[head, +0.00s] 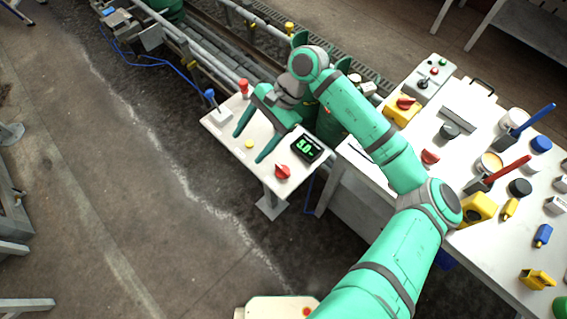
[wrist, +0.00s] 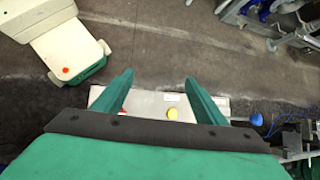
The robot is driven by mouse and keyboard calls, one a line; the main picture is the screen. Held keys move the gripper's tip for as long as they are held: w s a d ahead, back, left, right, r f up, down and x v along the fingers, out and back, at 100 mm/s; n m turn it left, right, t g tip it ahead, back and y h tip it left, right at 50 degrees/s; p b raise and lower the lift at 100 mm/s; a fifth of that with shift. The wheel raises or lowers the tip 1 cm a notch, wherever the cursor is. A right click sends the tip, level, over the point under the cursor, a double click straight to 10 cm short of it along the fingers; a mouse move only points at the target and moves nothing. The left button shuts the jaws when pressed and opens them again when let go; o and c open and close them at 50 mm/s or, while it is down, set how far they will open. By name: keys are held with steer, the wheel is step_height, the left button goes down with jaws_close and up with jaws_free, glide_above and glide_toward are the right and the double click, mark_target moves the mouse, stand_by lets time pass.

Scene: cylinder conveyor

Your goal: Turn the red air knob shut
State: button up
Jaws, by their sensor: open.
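A red knob (head: 282,172) sits on the near right part of a small white table (head: 222,128), beside a black display (head: 307,148) with green digits that look like 5.0. My gripper (head: 248,147) is open and empty above this table, its two green fingers spread. The knob is to the right of the fingers in the head view, apart from them. In the wrist view my gripper (wrist: 158,78) has a bit of red (wrist: 123,111), likely the knob, mostly hidden behind its left finger. A yellow button (head: 249,143) lies between the fingers in the head view.
A conveyor (head: 205,60) runs behind. The bench (head: 372,150) at right is crowded, with other red knobs (head: 430,156).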

mark_target(283, 168)
steer(key=w+d+f+h, duration=0.2)
steer(key=d+h, duration=0.2)
steer(key=d, duration=0.8)
steer(key=x, duration=1.1)
steer(key=shift+a+r, duration=0.1)
steer(key=shift+a, duration=0.25)
steer(key=c, duration=1.1)
